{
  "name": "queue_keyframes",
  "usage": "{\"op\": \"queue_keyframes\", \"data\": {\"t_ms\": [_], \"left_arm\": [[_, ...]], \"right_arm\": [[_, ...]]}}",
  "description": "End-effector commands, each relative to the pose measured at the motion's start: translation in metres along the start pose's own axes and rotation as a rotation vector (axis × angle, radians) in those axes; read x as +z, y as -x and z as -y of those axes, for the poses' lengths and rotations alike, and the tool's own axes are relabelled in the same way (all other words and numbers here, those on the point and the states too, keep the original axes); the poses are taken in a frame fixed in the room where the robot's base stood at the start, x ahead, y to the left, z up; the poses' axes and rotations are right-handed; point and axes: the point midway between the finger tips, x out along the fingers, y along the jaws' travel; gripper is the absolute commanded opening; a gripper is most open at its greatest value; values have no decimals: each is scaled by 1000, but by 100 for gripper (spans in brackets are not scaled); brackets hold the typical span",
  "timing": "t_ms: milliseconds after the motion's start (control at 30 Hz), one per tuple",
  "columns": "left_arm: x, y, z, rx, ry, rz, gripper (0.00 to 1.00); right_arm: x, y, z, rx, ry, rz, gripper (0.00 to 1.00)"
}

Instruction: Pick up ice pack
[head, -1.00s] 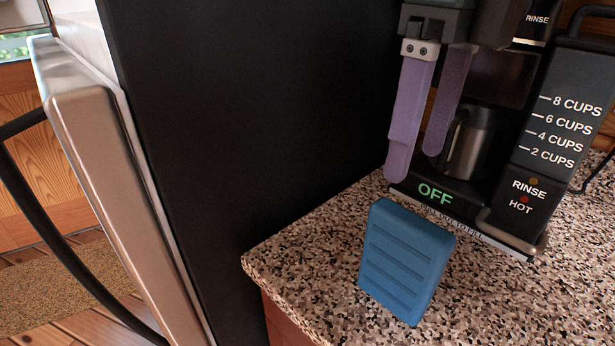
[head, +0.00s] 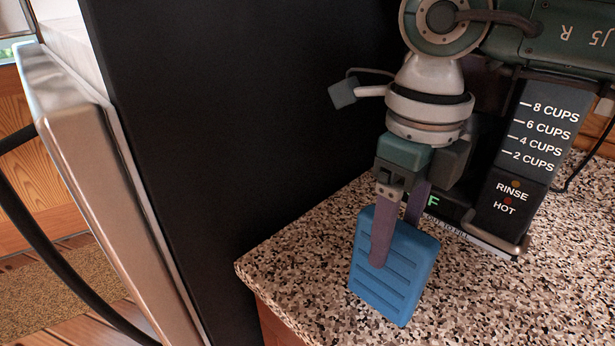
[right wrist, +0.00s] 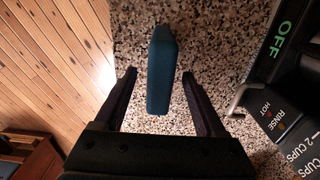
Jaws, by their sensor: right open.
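The blue ice pack (head: 400,275) stands on edge on the speckled countertop, with ridges across its broad face. My right gripper (head: 398,240) is open and comes down from above at the ice pack. One purple finger shows in front of its broad face; the other is partly hidden behind its top edge. In the right wrist view the ice pack (right wrist: 161,70) shows edge-on between the two open fingers (right wrist: 160,95), with a gap on each side. My left gripper is not in view.
The coffee maker (head: 520,160) stands behind and to the right of the ice pack, close to my right arm. A tall black panel (head: 240,120) rises to the left, beside a metal door (head: 100,170). The speckled countertop (head: 500,300) is clear at the front right.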

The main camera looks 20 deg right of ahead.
Motion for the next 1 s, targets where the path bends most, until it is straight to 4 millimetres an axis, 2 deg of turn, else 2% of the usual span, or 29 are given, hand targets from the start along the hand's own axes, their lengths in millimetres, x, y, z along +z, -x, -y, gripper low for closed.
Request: {"op": "queue_keyframes", "data": {"t_ms": [67,667,1000], "left_arm": [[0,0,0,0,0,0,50],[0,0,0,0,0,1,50],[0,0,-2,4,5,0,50]], "right_arm": [[0,0,0,0,0,1,68],[0,1,0,1,0,1,0],[0,1,0,1,0,1,0]]}}
